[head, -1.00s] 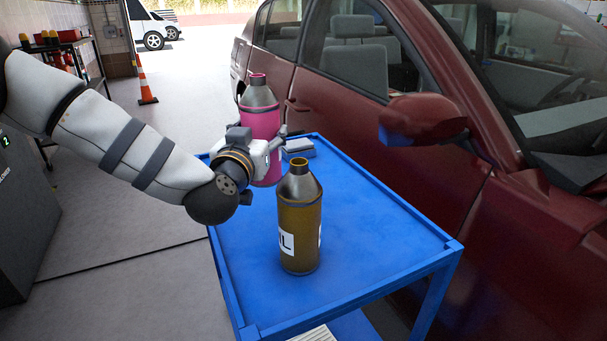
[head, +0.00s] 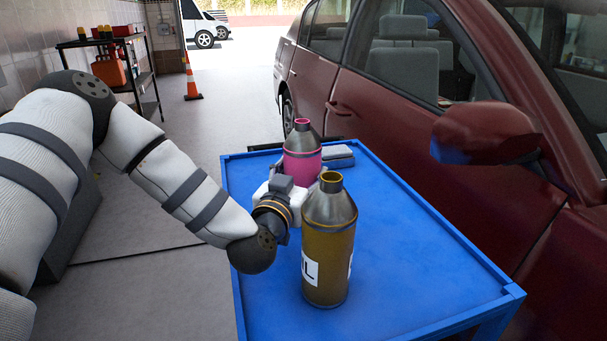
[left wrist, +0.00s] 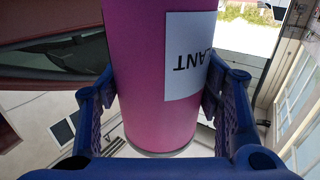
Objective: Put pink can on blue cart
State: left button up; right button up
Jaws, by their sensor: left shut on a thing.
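The pink can (head: 302,168) has a grey cone top and stands upright over the far part of the blue cart (head: 420,255). My left gripper (head: 298,188) is shut on it from the near left side. In the left wrist view the pink can (left wrist: 160,75) fills the space between the two blue finger pads of my left gripper (left wrist: 163,105). The can's base is hidden in the head view by the gripper and a brown bottle, so I cannot tell whether it touches the cart top. My right gripper is not in view.
The brown bottle (head: 328,240) stands on the cart just in front of my left gripper. A small grey-blue block (head: 337,155) lies at the cart's far end. A dark red car (head: 400,110) flanks the cart's right side. The cart's right and near parts are clear.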

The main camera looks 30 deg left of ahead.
aim_at(297, 180)
pick_arm(q)
jog(key=o, duration=1.8)
jog(key=shift+r, duration=0.15)
jog(key=v, duration=0.7)
jog(key=shift+d+p, duration=0.1)
jog(key=shift+p, duration=0.25)
jog(key=shift+s, duration=0.2)
